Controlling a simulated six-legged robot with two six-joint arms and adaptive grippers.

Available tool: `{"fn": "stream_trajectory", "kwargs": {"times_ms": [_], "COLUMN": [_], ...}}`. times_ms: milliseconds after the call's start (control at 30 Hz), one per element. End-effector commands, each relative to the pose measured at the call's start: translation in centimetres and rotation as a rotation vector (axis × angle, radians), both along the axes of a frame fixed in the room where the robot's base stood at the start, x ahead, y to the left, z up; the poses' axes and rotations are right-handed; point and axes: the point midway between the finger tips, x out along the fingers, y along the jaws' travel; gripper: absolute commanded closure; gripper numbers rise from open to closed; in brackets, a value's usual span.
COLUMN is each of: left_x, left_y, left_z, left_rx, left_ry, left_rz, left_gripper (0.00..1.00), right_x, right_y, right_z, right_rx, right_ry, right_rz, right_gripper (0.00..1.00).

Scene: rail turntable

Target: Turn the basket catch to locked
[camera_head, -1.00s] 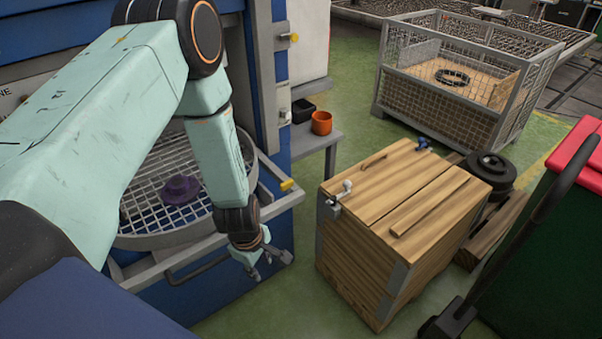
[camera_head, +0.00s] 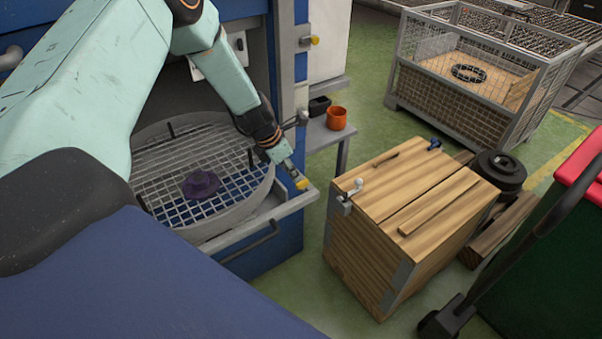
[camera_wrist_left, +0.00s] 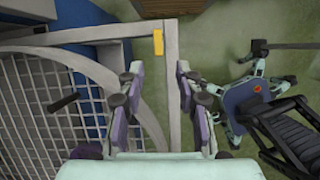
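The basket catch is a small yellow tab (camera_head: 302,184) at the front right corner of the grey basket frame (camera_head: 262,216). It also shows in the wrist view (camera_wrist_left: 158,42), near the frame's corner. The round mesh basket (camera_head: 150,180) sits inside this frame, with a purple part (camera_head: 201,184) on its grid. My left gripper (camera_head: 292,172) is over the corner, close to the catch. In the wrist view its fingers (camera_wrist_left: 160,85) are spread with nothing between them, and the catch lies beyond their tips. Contact cannot be told. My right gripper is in neither view.
The blue machine (camera_head: 290,235) rises around the basket. A grey side shelf (camera_head: 328,137) holds an orange cup (camera_head: 336,118) and a black box (camera_head: 319,106). A wooden crate (camera_head: 385,230) stands to the right, with green floor between. A wire cage (camera_head: 450,110) is behind.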

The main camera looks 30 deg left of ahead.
Motion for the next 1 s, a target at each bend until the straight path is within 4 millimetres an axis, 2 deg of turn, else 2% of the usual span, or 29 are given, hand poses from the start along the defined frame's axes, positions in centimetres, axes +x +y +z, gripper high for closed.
{"fn": "stream_trajectory", "kwargs": {"times_ms": [67,167,500,633,1000], "left_x": [0.5,0.9,2.6,3.1,3.5], "left_y": [0.3,0.3,-0.5,-0.7,-0.9], "left_z": [0.6,0.0,-4.8,-6.0,-6.6], "left_rx": [-0.023,-0.027,-0.024,-0.025,-0.026], "left_ry": [-0.003,-0.003,-0.003,-0.003,-0.004], "left_rz": [0.039,0.051,0.043,0.045,0.044], "left_gripper": [0.65,0.65,0.65,0.65,0.65], "right_x": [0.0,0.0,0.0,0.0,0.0], "right_y": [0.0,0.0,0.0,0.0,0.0], "right_z": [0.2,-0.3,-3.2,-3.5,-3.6], "right_rx": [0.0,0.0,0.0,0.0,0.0], "right_ry": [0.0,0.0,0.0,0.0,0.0], "right_rz": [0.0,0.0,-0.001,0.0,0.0], "right_gripper": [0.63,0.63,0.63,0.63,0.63]}}
